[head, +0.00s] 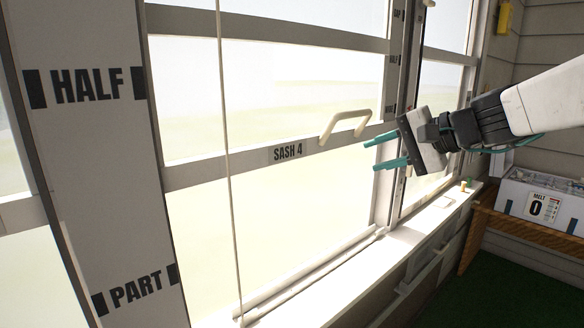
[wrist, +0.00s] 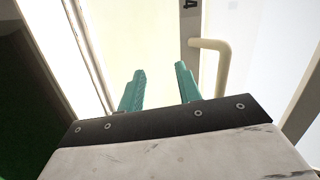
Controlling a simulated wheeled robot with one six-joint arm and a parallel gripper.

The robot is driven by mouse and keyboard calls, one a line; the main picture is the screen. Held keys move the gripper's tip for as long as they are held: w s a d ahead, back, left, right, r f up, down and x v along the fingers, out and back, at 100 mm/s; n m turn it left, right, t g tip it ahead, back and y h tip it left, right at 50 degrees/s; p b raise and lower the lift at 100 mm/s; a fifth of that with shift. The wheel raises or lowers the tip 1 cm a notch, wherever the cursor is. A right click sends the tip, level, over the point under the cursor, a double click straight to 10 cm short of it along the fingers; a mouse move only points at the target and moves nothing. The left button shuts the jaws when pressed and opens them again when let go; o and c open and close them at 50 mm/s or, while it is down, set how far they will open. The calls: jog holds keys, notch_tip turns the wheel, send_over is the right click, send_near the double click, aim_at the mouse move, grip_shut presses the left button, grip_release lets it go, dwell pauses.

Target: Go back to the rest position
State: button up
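My gripper (head: 378,152) is in front of the window in the head view, with its two teal fingers apart and nothing between them. In the wrist view the gripper (wrist: 160,88) is also open and empty. The cream handle (head: 346,122) of the sash labelled SASH 4 (head: 288,151) is just left of the fingertips in the head view, apart from them. The handle also shows in the wrist view (wrist: 222,62), right of the fingers. My arm comes in from the right edge of the head view.
A pale window sill (head: 405,232) runs below the sashes. At the right, a wooden bench (head: 520,228) holds a white box labelled MELT 0 (head: 513,200). A thin cord (head: 226,165) hangs in front of the window. A post (head: 97,165) at left reads HALF and PART.

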jog(key=s+d+f+n+g+h, duration=0.2)
jog(key=s+f, duration=0.3)
jog(key=s, duration=0.4)
jog(key=s+d+f+n+g+h, duration=0.2)
jog(key=s+f+n+h, duration=0.1)
jog(key=s, duration=0.7)
jog(key=s+d+f+n+g+h, duration=0.2)
jog(key=s+d+f+g+h, duration=0.1)
jog(key=s+f, duration=0.4)
jog(key=s+h, duration=0.1)
jog(key=s, duration=0.1)
jog(key=shift+s+f+n, duration=0.15)
jog(key=shift+s+n, duration=0.25)
